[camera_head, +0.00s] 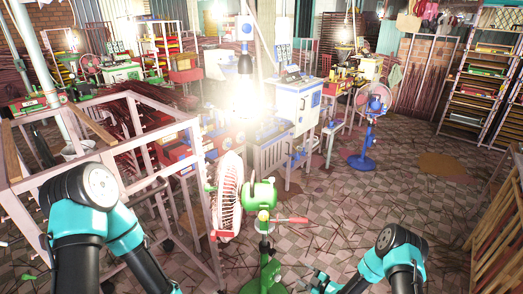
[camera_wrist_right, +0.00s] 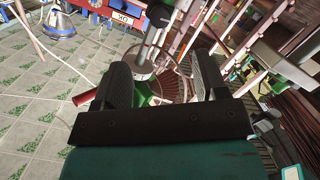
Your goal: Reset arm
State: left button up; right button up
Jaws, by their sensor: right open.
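My right gripper (camera_head: 318,283) shows low in the head view, at the end of my teal and black right arm. In the right wrist view its two dark fingers (camera_wrist_right: 163,75) stand wide apart with nothing held between them. A green and white standing fan (camera_head: 262,195) is just left of and beyond this gripper in the head view. Part of its round guard and green body seem to show behind the fingers in the wrist view. My left arm is at the lower left of the head view; its gripper is outside the frame.
A white metal frame rack (camera_head: 180,128) stands close to my left arm. A blue fan (camera_head: 371,125) and a white machine cabinet (camera_head: 297,105) stand farther back. A slatted wooden rack (camera_head: 497,235) is at the right edge. Littered tile floor lies open at the middle right.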

jog(key=s+r+m+g+h, duration=0.3)
jog(key=s+r+m+g, duration=0.2)
jog(key=s, duration=0.8)
jog(key=s+d+r+m+g+h, duration=0.1)
jog(key=s+r+m+g+h, duration=0.3)
jog(key=s+r+m, duration=0.3)
jog(key=s+m+g, duration=0.1)
jog(key=s+m, duration=0.4)
jog(key=s, duration=0.1)
jog(key=shift+s+d+m+g+h, duration=0.15)
jog(key=shift+s+m+g+h, duration=0.15)
jog(key=shift+s+g, duration=0.1)
